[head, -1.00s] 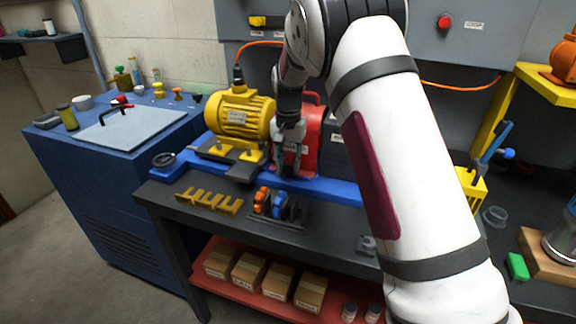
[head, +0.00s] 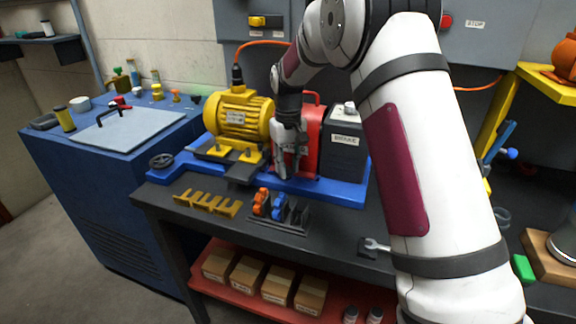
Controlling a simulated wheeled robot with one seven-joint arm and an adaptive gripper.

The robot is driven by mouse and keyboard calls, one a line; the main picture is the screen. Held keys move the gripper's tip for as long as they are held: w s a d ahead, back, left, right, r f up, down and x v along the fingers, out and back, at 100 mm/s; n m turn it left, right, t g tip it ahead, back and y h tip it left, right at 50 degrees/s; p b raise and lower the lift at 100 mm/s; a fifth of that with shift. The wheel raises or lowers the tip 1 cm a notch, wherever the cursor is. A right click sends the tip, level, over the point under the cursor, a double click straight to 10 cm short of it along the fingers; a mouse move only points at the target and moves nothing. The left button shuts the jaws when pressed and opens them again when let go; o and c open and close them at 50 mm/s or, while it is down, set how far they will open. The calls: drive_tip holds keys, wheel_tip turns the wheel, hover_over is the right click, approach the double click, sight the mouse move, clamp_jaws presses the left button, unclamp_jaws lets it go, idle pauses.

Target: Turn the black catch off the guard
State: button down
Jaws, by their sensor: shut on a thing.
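The red guard (head: 312,131) stands upright between the yellow motor (head: 240,116) and a dark labelled box, on the blue base. The place of the grip fits the catch.
The dark labelled box (head: 343,145) stands right of the guard. A yellow rack (head: 207,203) and a black holder with orange and blue clips (head: 280,214) lie in front. A wrench (head: 376,246) lies at the bench's front edge. My arm covers the bench's right part.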

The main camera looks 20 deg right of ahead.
sight(288, 169)
drive_tip(key=shift+n, duration=0.3)
drive_tip(key=c, duration=1.2)
unclamp_jaws()
drive_tip(key=shift+c, duration=0.2)
drive_tip(key=shift+r, duration=0.15)
wheel_tip(288, 169, up, 12)
